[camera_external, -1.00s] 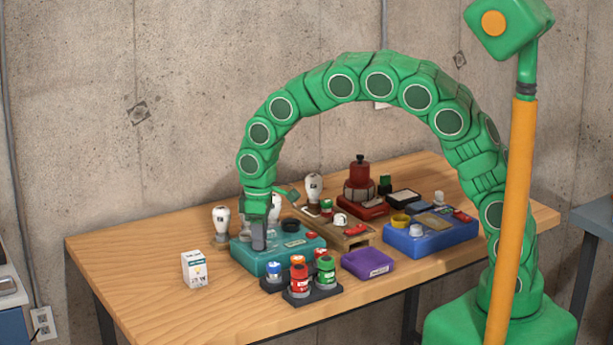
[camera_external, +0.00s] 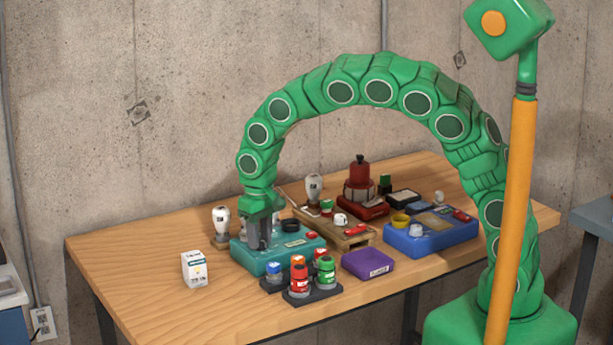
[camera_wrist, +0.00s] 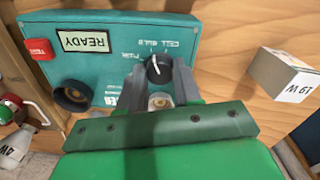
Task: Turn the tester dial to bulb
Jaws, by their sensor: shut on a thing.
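The tester is a teal box (camera_external: 308,254) at the front left of the bench. It also fills the upper left of the wrist view (camera_wrist: 105,35). Its dark round dial (camera_wrist: 157,70) has a white pointer line, directed toward the top of the wrist view. Small upside-down labels lie beyond the dial; they are hard to read. My gripper (camera_external: 257,243) points down over the tester's left part. In the wrist view my gripper (camera_wrist: 159,80) is shut on the dial, one finger on each side. In the external view the fingers hide the dial.
The tester also carries a READY plate (camera_wrist: 85,40), a red button (camera_wrist: 39,49) and a black ring socket (camera_wrist: 72,97). A bulb box (camera_external: 194,269) stands left of it.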

